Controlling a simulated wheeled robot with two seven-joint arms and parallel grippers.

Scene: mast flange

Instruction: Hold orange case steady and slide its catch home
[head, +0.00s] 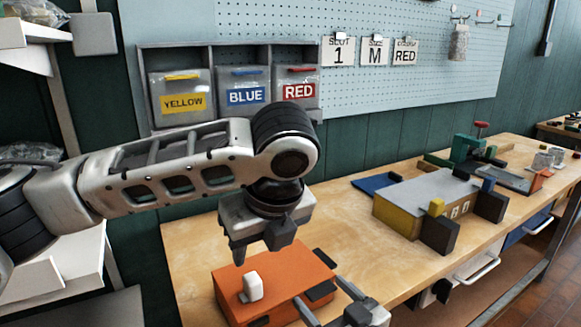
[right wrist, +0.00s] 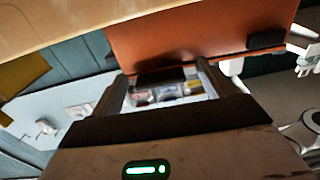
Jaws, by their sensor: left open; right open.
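The orange case (head: 285,265) lies on the wooden bench at the front, with a white block (head: 252,287), possibly its catch, on its top and dark pads at its right side. My left gripper (head: 259,248) is open just above the case's far left part, pointing down and apart from the white block. My right gripper (head: 326,298) is open at the case's right side, its fingers pointing towards a dark pad. In the right wrist view the orange case (right wrist: 190,28) is just beyond the open fingers (right wrist: 163,92); whether they touch it is unclear.
A grey-topped yellow box (head: 425,195) with dark blocks stands right of the case on the bench (head: 345,240). A blue tray (head: 375,184) and a green clamp (head: 465,150) are further back. Labelled bins (head: 245,95) stand behind my left arm. Bench between case and box is clear.

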